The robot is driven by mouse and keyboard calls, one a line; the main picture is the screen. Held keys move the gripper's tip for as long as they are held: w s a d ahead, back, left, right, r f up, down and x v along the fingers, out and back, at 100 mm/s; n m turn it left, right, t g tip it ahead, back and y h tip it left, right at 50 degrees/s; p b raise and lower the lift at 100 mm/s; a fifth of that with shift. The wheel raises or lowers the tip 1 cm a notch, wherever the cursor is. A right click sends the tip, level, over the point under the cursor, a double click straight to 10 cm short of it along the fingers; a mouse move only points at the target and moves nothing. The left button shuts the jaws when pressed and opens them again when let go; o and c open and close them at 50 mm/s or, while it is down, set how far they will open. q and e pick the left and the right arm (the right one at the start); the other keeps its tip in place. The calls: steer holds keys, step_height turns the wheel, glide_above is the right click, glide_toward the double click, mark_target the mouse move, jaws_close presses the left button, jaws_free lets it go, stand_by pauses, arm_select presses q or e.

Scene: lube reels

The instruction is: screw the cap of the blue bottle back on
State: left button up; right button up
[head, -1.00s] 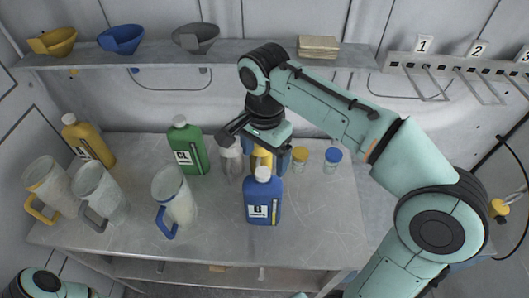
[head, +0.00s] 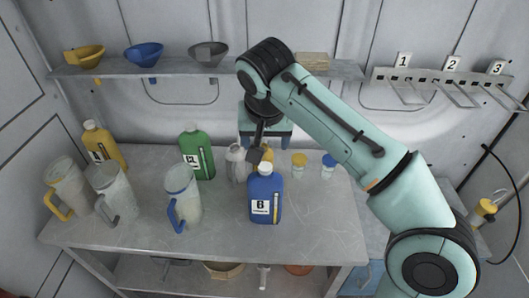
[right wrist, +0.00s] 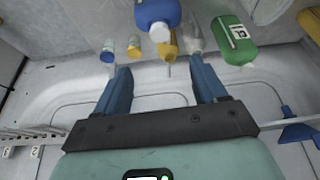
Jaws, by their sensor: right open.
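The blue bottle (head: 264,205), labelled B, stands upright near the front middle of the table. A white cap (head: 265,169) sits on its neck; I cannot tell whether it is tight. My right gripper (head: 264,143) is open and empty, behind and above the bottle. In the right wrist view the open fingers (right wrist: 163,78) are spread apart, with the blue bottle (right wrist: 157,12) and its white cap (right wrist: 160,33) beyond their tips, apart from them. My left gripper is not in view.
A yellow can (head: 268,152) and a pale can (head: 236,163) stand just behind the bottle, beside small jars (head: 299,166). A green bottle (head: 197,155), yellow bottle (head: 104,148) and jugs (head: 182,200) stand left. A shelf (head: 180,67) holds funnels. The table's front right is clear.

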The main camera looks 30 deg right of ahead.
mark_target(266, 165)
steer(key=b+x, duration=0.2)
steer(key=x, duration=0.9)
steer(key=shift+w+d+f, duration=0.15)
steer(key=shift+w+f, duration=0.15)
steer(key=shift+x, duration=0.85)
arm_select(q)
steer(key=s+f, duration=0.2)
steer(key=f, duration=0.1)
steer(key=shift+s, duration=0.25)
arm_select(e)
steer(key=c, duration=1.1)
steer(key=m, duration=0.1)
steer(key=m+h, duration=0.1)
steer(key=shift+w+r+m, duration=0.1)
steer(key=shift+r+m, duration=0.1)
steer(key=shift+m, duration=0.2)
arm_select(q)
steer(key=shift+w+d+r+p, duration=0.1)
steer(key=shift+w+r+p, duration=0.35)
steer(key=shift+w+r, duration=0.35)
arm_select(e)
steer(key=shift+f+m+g+h, duration=0.15)
steer(key=shift+m+g, duration=0.15)
steer(key=shift+m, duration=0.3)
steer(key=shift+m+g+h, duration=0.15)
steer(key=shift+m+g, duration=0.15)
steer(key=shift+m, duration=0.3)
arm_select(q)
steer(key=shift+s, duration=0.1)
